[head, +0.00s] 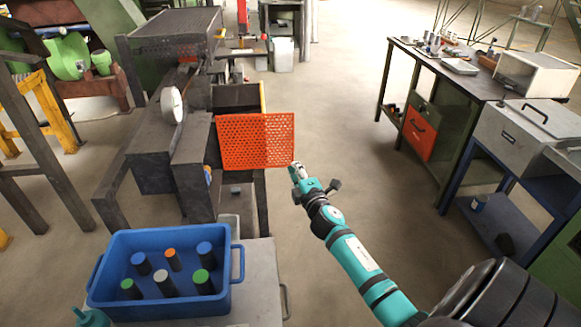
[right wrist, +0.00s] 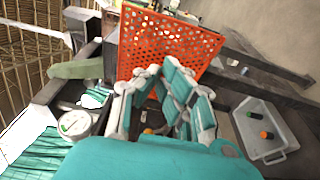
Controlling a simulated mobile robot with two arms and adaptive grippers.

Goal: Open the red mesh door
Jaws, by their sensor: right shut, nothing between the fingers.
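The red mesh door (head: 256,141) is an orange-red perforated panel beside the dark furnace frame (head: 195,155) in the head view. It stands upright, its right part reaching past the frame over clear floor. My right gripper (head: 296,170) is at the door's lower right corner, shut and empty. In the right wrist view the door (right wrist: 168,38) fills the top middle, and the closed fingers (right wrist: 160,72) overlap its lower edge. I cannot tell whether they touch it. My left gripper's fingers do not show; only a teal part of mine shows at the bottom left.
A blue crate (head: 165,236) with several coloured-topped cylinders stands on a grey table (head: 262,270) at front left. A round gauge (head: 171,105) is on the frame. A dark workbench (head: 455,75) and grey box (head: 525,130) stand at right. The middle floor is clear.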

